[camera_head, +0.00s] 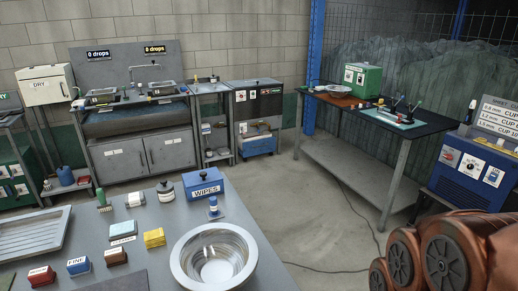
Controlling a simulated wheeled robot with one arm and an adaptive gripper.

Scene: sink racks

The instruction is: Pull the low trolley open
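No thing in view is plainly marked as the low trolley, and I cannot tell which it is. A low grey stand (68,190) carrying a blue container (66,176) is on the floor at the left. A blue bin-like unit (259,146) is low under the grey cabinet, right of the sink. Copper-coloured links of my arm fill the lower right corner. My gripper is outside the picture, so its opening and anything in it are hidden.
A grey table with a steel bowl (213,256) and a blue wipes box (203,184) fills the lower left. A sink cabinet (145,153) stands at the back wall. A dark-topped workbench (345,166) stands right. Bare floor (300,215) lies between, crossed by a cable.

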